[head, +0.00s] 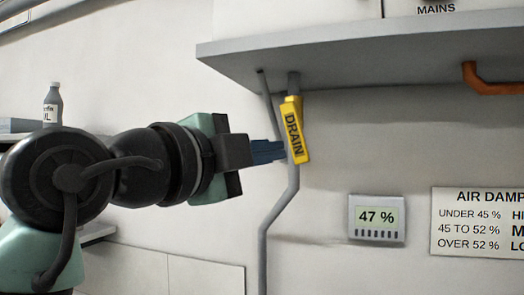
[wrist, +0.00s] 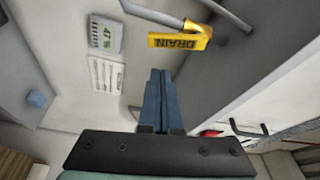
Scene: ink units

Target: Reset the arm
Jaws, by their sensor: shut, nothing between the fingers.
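My arm reaches in from the left of the head view. My gripper (head: 280,151) has its blue fingers closed together with nothing between them, and it also shows in the wrist view (wrist: 158,72). The yellow DRAIN handle (head: 294,130) hangs on the grey pipe under the shelf, right by the fingertips in the head view. In the wrist view the DRAIN handle (wrist: 180,41) lies beyond the fingertips, with a gap between in the picture. Whether they touch cannot be told from the head view alone.
A grey shelf (head: 360,50) juts out above the gripper. A grey pipe (head: 264,245) runs down the wall. A display reading 47 % (head: 377,217) and an AIR DAMP chart (head: 478,222) are at right. An orange pipe (head: 490,86) is at upper right.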

